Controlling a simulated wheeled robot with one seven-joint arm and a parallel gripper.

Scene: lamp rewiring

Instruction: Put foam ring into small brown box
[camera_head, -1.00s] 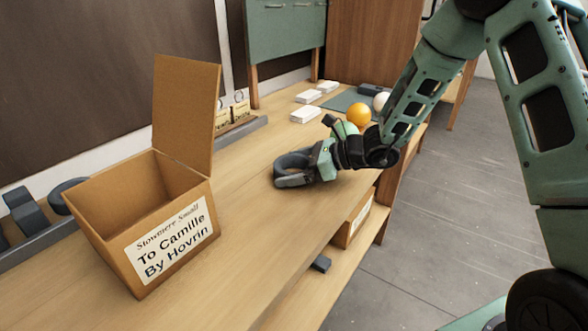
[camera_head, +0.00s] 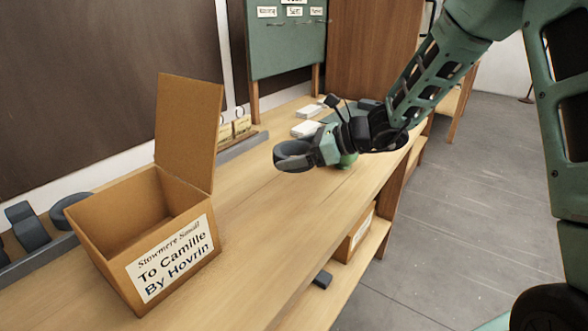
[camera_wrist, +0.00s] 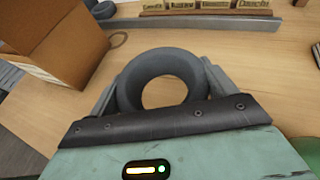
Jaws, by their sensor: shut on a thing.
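The dark grey foam ring (camera_head: 292,148) is held at the end of my gripper (camera_head: 310,152), above the right part of the bench. In the wrist view the ring (camera_wrist: 127,92) sits between the two fingers of my gripper (camera_wrist: 160,95), with its hole facing the camera. The small brown box (camera_head: 195,262) stands open on the bench at the left, with one flap raised at its back and a white label on its front. My gripper is to the right of the box and apart from it. The box also shows at the upper left of the wrist view (camera_wrist: 70,45).
Another grey ring (camera_head: 66,212) and a grey curved piece (camera_head: 28,226) lie left of the box by the wall. White blocks (camera_head: 306,129) lie farther back on the bench (camera_head: 262,205), which is clear between box and gripper. A second box (camera_head: 355,235) is on the lower shelf.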

